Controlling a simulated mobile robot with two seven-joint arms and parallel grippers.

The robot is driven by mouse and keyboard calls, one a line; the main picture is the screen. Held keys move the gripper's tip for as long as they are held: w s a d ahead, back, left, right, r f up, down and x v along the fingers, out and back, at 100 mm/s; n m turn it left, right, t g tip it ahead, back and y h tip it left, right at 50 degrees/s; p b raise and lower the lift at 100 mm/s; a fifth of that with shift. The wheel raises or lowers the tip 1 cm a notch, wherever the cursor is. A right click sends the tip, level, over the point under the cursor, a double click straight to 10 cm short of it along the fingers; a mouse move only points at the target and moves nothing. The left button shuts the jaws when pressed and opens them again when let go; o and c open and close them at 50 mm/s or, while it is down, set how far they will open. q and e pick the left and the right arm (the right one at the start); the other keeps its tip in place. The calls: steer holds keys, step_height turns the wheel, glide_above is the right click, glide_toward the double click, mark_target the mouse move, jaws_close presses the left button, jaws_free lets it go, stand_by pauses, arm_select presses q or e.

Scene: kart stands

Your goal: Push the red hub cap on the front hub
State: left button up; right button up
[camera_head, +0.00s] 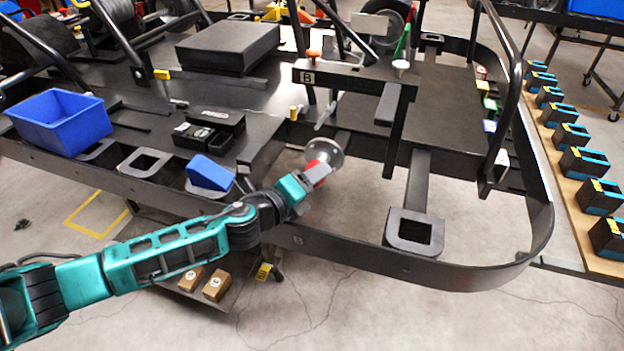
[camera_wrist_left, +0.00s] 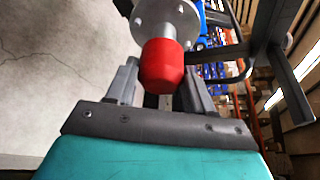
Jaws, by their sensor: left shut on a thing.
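The red hub cap (camera_wrist_left: 162,65) is between the fingers of my left gripper (camera_head: 316,174), which is shut on it. In the head view only a little red of the cap (camera_head: 314,165) shows past the fingers. The front hub (camera_head: 328,149) is a silver round flange with a short stub on the kart frame. In the left wrist view the hub's flange (camera_wrist_left: 144,24) and stub lie straight beyond the cap. The cap appears to meet the stub's end; whether it is seated I cannot tell. My right gripper is not in view.
The dark kart frame (camera_head: 468,278) curves around the hub. A blue bin (camera_head: 62,120), a small blue box (camera_head: 208,173) and an open black case (camera_head: 208,130) are on the left of the kart. Several dark boxes line a board at right.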

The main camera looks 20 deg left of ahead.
arm_select(q)
steer(key=shift+w+d, duration=0.1)
steer(key=shift+w, duration=1.7)
steer(key=o, duration=1.1)
steer(key=shift+s, duration=0.15)
steer(key=shift+b+v, duration=0.35)
steer(key=shift+v, duration=6)
